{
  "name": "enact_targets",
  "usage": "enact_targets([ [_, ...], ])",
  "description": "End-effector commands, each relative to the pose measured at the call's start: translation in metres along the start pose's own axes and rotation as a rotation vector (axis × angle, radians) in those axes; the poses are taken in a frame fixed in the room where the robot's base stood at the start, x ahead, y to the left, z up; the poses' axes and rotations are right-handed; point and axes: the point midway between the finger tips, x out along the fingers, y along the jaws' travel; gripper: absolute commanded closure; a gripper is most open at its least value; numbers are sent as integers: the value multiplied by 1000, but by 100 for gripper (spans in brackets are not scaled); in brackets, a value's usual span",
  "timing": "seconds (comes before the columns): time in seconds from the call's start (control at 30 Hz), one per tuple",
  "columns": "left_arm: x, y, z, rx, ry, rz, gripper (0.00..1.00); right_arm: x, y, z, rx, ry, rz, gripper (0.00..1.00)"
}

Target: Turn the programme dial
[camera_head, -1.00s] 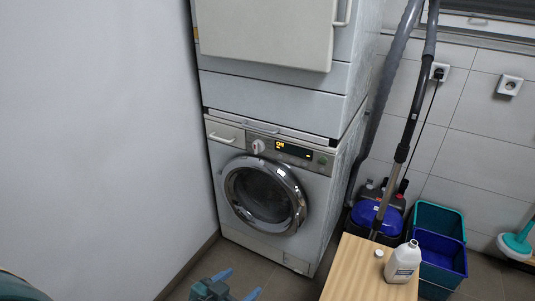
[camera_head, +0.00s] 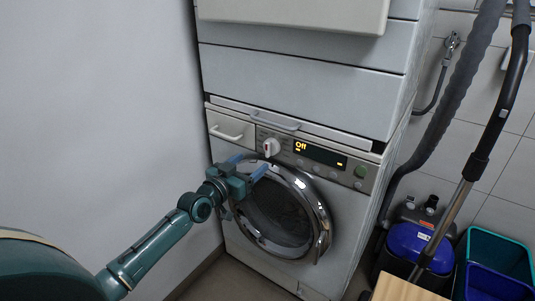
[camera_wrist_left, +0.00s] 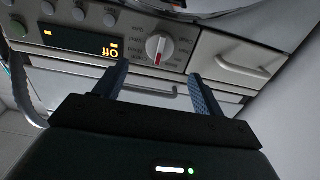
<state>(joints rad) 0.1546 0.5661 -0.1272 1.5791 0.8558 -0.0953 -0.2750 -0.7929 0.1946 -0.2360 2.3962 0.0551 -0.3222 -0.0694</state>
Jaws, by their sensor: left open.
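The programme dial (camera_head: 271,147) is a white round knob with a red mark on the washer's control panel, left of the lit display (camera_head: 318,153), which reads "Off". In the left wrist view the dial (camera_wrist_left: 159,47) shows upside down, beyond and between the two fingertips. My left gripper (camera_head: 247,165) has blue fingers and is open and empty. It is just below and left of the dial in the head view, with no contact visible. In the left wrist view its fingers (camera_wrist_left: 158,76) are spread apart. My right gripper is not in view.
The washer's round door (camera_head: 280,215) lies below the panel, close to my left gripper. A drawer handle (camera_head: 226,133) is left of the dial. A vacuum cleaner (camera_head: 418,245) with hose and teal and blue bins (camera_head: 497,262) stand at the right. A white wall is at the left.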

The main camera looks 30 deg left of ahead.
Motion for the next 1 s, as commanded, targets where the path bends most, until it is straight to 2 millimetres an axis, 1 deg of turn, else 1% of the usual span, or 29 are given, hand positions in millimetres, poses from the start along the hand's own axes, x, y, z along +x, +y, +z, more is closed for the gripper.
enact_targets([
  [0.03, 12, 0, 0, -1, 4, 0, 30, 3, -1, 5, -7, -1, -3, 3],
  [0.2, 44, 0, 2, 0, 3, 0, 30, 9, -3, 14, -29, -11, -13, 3],
  [0.4, 73, 1, 2, -1, 2, 1, 30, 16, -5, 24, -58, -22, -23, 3],
  [0.6, 86, 1, 1, -1, 0, 0, 30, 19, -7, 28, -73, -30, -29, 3],
  [0.9, 88, 1, 0, 0, -1, 1, 30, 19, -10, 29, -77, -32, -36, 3],
  [0.93, 88, 1, 0, 0, -1, 1, 31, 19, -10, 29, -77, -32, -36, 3],
  [1.0, 88, 1, 1, 0, -1, 1, 37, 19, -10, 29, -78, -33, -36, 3],
])
